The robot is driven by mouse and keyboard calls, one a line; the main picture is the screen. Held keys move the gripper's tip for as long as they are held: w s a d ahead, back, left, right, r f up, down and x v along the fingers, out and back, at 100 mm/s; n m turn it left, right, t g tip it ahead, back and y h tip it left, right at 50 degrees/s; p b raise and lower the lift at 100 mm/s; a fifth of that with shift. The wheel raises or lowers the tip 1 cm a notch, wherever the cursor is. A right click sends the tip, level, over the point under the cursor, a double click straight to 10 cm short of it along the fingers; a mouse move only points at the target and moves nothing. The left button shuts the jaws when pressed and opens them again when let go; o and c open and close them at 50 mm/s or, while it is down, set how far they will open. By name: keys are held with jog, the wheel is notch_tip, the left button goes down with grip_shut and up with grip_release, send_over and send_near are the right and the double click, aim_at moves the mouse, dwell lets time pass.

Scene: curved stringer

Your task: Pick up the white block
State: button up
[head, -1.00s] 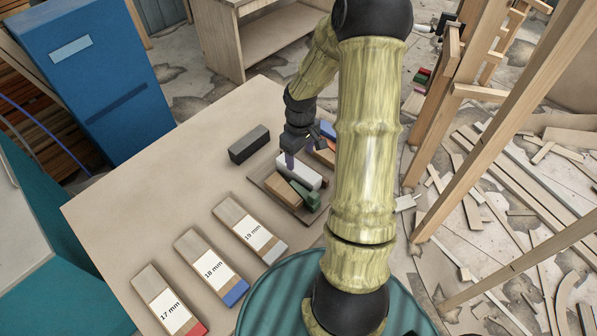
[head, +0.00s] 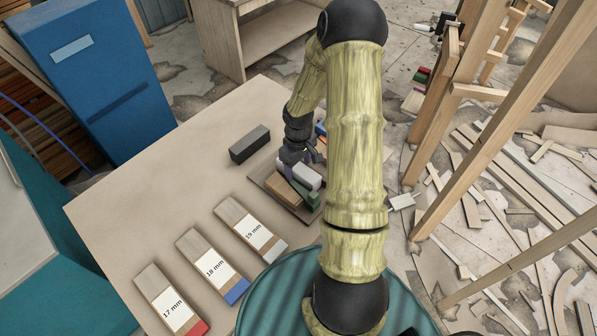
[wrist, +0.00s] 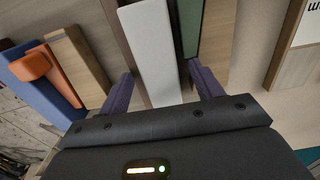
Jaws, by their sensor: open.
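The white block (head: 308,177) lies among other blocks on a brown tray (head: 262,182) on the table. My gripper (head: 296,164) is low over its far end and hides part of it in the head view. In the wrist view the white block (wrist: 150,50) runs between the two purple fingers of my gripper (wrist: 161,72). The fingers are open, one on each side, with a visible gap to the block on both sides. The lower end of the block is hidden behind the gripper body.
A green block (head: 304,196) and a wooden block (head: 282,190) lie beside the white block. A dark grey block (head: 250,145) stands left of the tray. Blue (wrist: 45,95) and orange (wrist: 55,78) pieces lie left of the fingers. Labelled boards (head: 215,267) lie nearer on the table.

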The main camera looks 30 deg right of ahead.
aim_at(298, 167)
jog(key=shift+c, duration=0.4)
jog(key=c, duration=1.1)
notch_tip(298, 167, up, 10)
jog(key=b, duration=0.1)
